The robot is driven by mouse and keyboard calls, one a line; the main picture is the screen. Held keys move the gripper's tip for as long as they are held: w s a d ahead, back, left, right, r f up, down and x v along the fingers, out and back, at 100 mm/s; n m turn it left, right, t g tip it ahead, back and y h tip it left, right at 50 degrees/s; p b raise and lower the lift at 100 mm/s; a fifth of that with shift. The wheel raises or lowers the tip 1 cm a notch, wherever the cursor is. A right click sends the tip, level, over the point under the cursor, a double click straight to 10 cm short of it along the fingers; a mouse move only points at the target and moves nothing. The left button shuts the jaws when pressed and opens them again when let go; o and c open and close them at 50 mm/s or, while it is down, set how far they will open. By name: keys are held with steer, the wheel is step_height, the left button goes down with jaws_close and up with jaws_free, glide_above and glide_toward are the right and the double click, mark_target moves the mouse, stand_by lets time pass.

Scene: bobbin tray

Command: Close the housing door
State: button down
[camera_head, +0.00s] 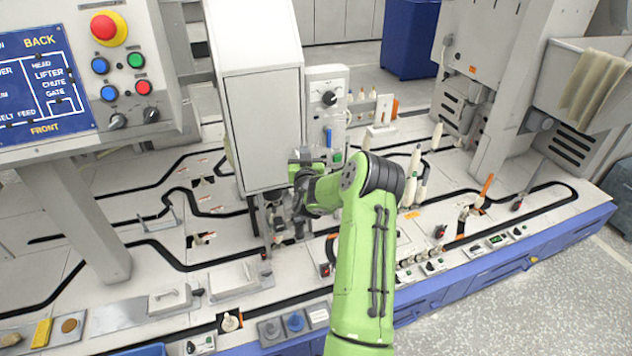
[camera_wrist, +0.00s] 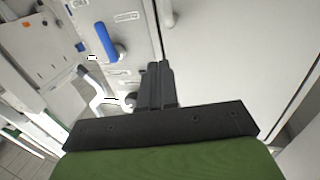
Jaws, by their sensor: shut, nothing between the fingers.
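The housing is a tall white box (camera_head: 258,45) in the middle of the head view. Its broad pale front panel, the door (camera_head: 262,130), faces me and looks about flush with the box; I cannot tell whether a small gap remains. In the wrist view the pale door panel (camera_wrist: 235,50) fills the right side, with a light handle (camera_wrist: 168,12) at the top near its left edge. My gripper (camera_wrist: 158,65) is shut and empty, in front of the panel's left edge; contact cannot be told. In the head view my gripper (camera_head: 299,162) is at the housing's lower right and partly hidden by my arm.
A control box (camera_head: 328,105) with a black knob and blue handle adjoins the housing's right side. Bobbins (camera_head: 415,165) stand on the track to the right. A button panel (camera_head: 115,75) is at the left. Machine parts crowd the space below the housing.

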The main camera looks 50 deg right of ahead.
steer(key=s+a+b, duration=0.3)
steer(key=s+a, duration=0.1)
steer(key=s, duration=0.5)
steer(key=shift+a+f, duration=0.15)
steer(key=shift+a, duration=0.2)
